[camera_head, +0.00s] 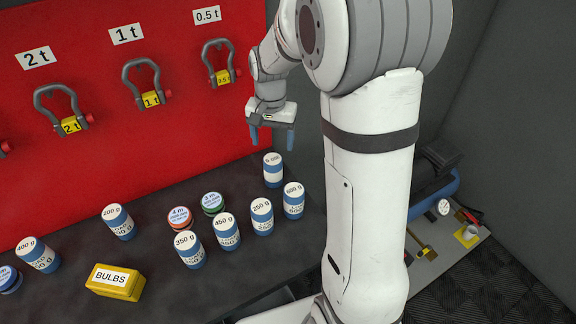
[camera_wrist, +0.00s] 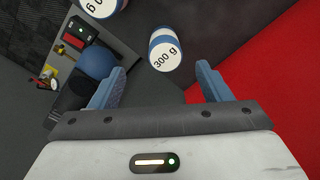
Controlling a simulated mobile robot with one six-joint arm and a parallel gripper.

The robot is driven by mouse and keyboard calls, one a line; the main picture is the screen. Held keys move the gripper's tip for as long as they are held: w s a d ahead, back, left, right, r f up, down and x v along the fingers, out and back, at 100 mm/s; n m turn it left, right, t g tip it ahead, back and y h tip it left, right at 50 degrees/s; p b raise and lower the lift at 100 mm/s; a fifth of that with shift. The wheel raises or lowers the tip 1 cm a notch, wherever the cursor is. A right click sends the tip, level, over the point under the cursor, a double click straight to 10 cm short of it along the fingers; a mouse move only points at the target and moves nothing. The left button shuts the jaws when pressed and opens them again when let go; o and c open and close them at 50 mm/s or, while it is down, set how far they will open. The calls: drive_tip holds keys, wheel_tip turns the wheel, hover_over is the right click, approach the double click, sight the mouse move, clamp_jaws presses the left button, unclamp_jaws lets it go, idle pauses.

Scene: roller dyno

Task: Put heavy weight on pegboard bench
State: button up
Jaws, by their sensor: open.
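Several blue-and-white labelled weight cans stand on the dark bench (camera_head: 150,255) before the red pegboard. The labels read 600 g (camera_head: 293,201), 450 g (camera_head: 226,232), 400 g (camera_head: 38,255), 350 g (camera_head: 189,250), 250 g (camera_head: 261,217) and 200 g (camera_head: 118,222). Another can (camera_head: 273,170) stands at the back right; the wrist view reads it as 300 g (camera_wrist: 164,49). My gripper (camera_head: 277,139) is open and empty, above and apart from the 300 g can. In the wrist view that can lies between and beyond my open fingers (camera_wrist: 160,82).
A yellow BULBS box (camera_head: 115,282) stands at the bench front. Shackles hang on the red pegboard (camera_head: 100,160). A compressor (camera_head: 437,190) stands right, behind my arm.

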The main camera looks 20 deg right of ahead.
drive_tip(key=s+r+n+t, duration=0.1)
drive_tip(key=s+r+n, duration=0.2)
drive_tip(key=s, duration=0.7)
drive_tip(key=s+r+n+t, duration=0.1)
drive_tip(key=s+r+n, duration=0.2)
drive_tip(key=s, duration=0.8)
drive_tip(key=shift+a+r+t, duration=0.15)
drive_tip(key=shift+r+t, duration=0.15)
